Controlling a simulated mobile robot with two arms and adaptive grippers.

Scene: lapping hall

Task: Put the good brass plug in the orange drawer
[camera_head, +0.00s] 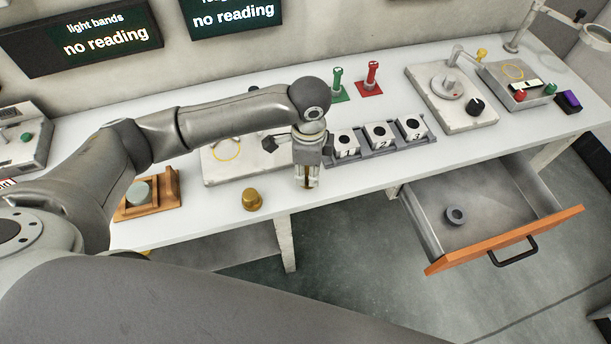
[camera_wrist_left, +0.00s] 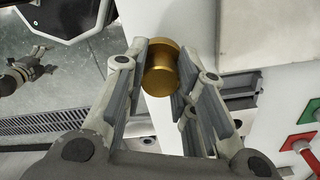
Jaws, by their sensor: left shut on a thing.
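My left gripper (camera_head: 306,184) is over the front part of the white table. In the left wrist view its fingers (camera_wrist_left: 162,85) are shut on a gold-coloured brass plug (camera_wrist_left: 160,72); the fingers largely hide it in the head view. Another brass plug (camera_head: 251,201) stands on the table, left of the gripper and apart from it. The orange drawer (camera_head: 505,241) is pulled open at the right, below the table top. A dark grey ring-like piece (camera_head: 456,215) lies inside it. My right gripper (camera_wrist_left: 42,62) shows small in the left wrist view, apparently empty; its opening is unclear.
Three white numbered blocks (camera_head: 380,135) sit in a grey rack right of the gripper. A wooden holder (camera_head: 152,200) with a grey-green piece stands at the left. Green (camera_head: 337,85) and red (camera_head: 372,78) posts stand behind. A dial instrument (camera_head: 450,92) stands at the right.

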